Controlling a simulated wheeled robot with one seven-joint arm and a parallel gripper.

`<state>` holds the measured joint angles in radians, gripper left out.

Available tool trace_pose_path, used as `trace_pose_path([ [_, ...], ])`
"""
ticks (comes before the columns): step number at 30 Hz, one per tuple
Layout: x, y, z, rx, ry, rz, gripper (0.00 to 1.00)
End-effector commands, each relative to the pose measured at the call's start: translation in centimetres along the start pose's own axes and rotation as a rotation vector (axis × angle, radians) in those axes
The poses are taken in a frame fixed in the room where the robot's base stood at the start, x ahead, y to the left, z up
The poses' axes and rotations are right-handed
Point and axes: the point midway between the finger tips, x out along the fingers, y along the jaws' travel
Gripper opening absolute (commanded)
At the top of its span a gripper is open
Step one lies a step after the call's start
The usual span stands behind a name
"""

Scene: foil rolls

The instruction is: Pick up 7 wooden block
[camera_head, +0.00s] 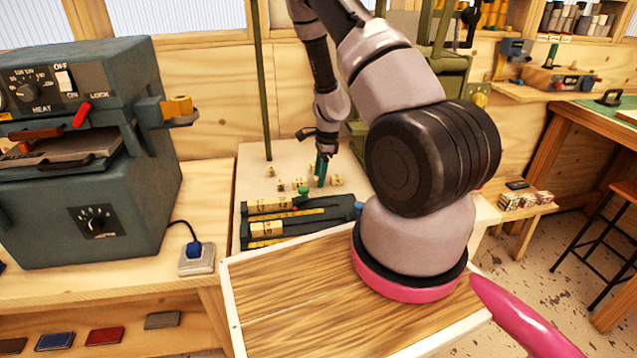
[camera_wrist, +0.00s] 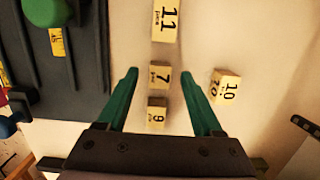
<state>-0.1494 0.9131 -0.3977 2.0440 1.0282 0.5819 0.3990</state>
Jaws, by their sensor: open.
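The wooden block marked 7 (camera_wrist: 159,76) is a small pale cube in the middle of the wrist view, lying on a light surface. My gripper (camera_wrist: 158,73) has green fingers and is open, with one fingertip on each side of the 7 block and a gap on both sides. The block marked 9 (camera_wrist: 156,112) lies between the fingers, nearer the palm. In the head view my gripper (camera_head: 321,170) points down among the small blocks on the pale table (camera_head: 258,170). I cannot tell which block is the 7 there.
A block marked 10 (camera_wrist: 226,87) lies just right of the right finger. A dark rack (camera_head: 290,232) with a green knob (camera_head: 303,192) stands in front of the blocks. A large heat machine (camera_head: 85,150) stands at left.

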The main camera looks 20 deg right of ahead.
Motion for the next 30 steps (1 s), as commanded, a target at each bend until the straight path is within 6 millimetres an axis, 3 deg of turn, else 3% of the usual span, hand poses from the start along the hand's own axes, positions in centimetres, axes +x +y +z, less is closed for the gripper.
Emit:
trace_pose_path([
  [9,0.7,0.0,0.1,0.0,-0.001,0.0,0.68],
  [14,0.6,0.0,0.0,0.0,0.0,0.0,0.06],
  [15,0.6,0.0,0.0,0.0,0.0,0.0,0.0],
  [24,0.4,0.0,0.1,-0.001,0.0,-0.001,0.0],
  [30,-2.5,-0.1,0.6,-0.004,-0.001,-0.003,0.0],
])
